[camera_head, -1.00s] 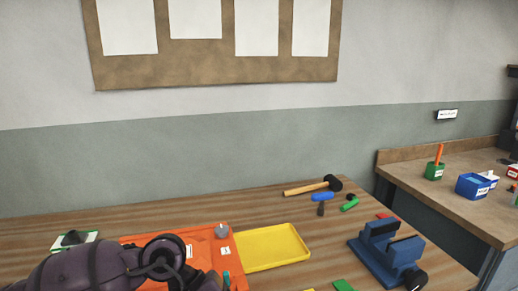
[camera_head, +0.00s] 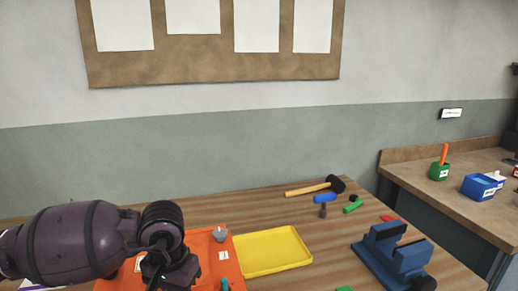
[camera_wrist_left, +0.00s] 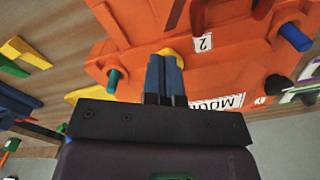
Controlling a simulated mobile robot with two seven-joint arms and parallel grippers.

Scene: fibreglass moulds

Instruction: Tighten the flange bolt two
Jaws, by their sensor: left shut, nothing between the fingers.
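The orange mould (camera_head: 205,245) lies on the bench, partly hidden behind my left arm in the head view. In the left wrist view the mould (camera_wrist_left: 130,55) carries a label "2" (camera_wrist_left: 204,43) and a larger name label. A teal bolt (camera_wrist_left: 112,80) sticks out on one side and a blue bolt (camera_wrist_left: 295,37) on the other. My left gripper (camera_wrist_left: 165,58) is shut and empty. Its tips are at the mould between these bolts, over a small yellow part (camera_wrist_left: 176,54); I cannot tell if they touch. In the head view the left gripper (camera_head: 165,278) is over the mould. My right gripper is out of view.
A yellow tray (camera_head: 272,250) lies right of the mould. A blue vise (camera_head: 393,252) stands at the right. A side bench (camera_head: 440,205) holds small bins.

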